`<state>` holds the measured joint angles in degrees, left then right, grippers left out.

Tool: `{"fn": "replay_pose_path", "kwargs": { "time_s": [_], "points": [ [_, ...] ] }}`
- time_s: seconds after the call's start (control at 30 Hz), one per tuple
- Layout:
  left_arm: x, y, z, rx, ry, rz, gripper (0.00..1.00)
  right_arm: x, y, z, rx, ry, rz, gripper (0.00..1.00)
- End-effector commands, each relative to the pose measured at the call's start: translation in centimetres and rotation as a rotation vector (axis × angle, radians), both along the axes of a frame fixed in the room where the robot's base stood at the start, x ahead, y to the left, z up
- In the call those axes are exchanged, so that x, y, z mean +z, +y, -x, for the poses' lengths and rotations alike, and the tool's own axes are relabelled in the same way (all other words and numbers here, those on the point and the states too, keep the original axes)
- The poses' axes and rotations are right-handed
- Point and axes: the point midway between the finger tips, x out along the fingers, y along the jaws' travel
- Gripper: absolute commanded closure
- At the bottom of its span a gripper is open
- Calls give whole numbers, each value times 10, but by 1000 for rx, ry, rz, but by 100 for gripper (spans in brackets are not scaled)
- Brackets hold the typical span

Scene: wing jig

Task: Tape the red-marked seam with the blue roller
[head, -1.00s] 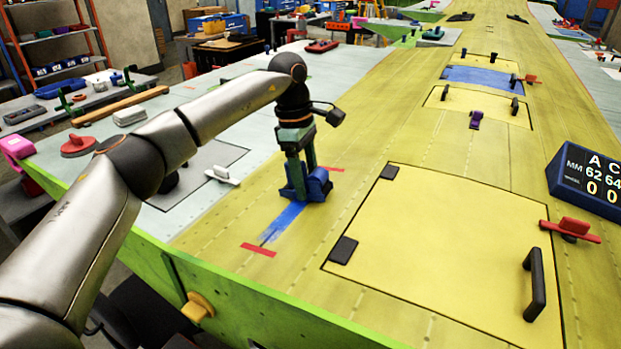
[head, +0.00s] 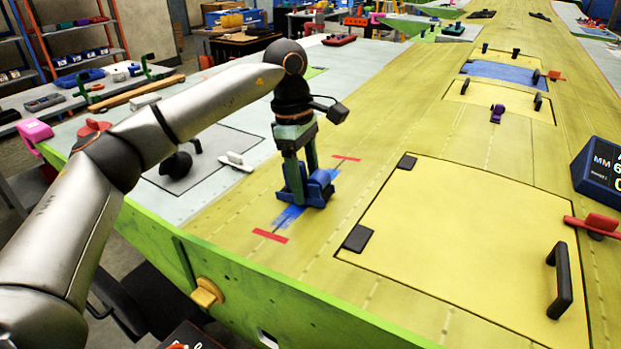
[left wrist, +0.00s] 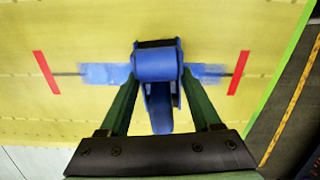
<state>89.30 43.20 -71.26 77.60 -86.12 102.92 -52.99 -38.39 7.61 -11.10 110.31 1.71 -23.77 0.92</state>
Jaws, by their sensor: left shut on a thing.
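The blue roller (head: 306,188) stands on the yellow wing skin, held by my left gripper (head: 297,166), whose green fingers are closed on it. In the left wrist view the roller (left wrist: 157,68) sits between the fingers, over the seam. Blue tape (head: 289,216) lies along the seam. In the wrist view tape shows on both sides of the roller, with a longer piece on the left (left wrist: 104,73). A near red mark (head: 270,236) and a far red mark (head: 346,158) stand at the seam's ends, with bare skin between each and the tape. My right gripper is out of view.
A hinged panel (head: 455,235) with a black handle (head: 560,282) lies right of the seam. A red clamp (head: 595,226) and a dark display box (head: 600,178) are at the right. The green wing edge (head: 240,280) runs along the front.

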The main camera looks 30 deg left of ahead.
Motion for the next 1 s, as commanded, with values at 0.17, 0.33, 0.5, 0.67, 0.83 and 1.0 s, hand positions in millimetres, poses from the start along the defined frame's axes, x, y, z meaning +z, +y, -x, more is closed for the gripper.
{"fn": "replay_pose_path", "kwargs": {
  "time_s": [0.17,0.33,0.5,0.67,0.83,1.0],
  "points": [
    [-2,2,17,-3,4,-1,88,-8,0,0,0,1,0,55],
    [0,3,24,-1,1,-2,88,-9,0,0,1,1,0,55],
    [-1,3,31,-2,0,0,88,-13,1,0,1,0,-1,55],
    [-1,4,46,-1,-2,0,88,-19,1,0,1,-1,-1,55],
    [-1,5,56,-1,-2,1,88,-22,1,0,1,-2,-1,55],
    [-1,5,61,0,-1,0,88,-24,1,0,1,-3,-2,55]
  ]
}}
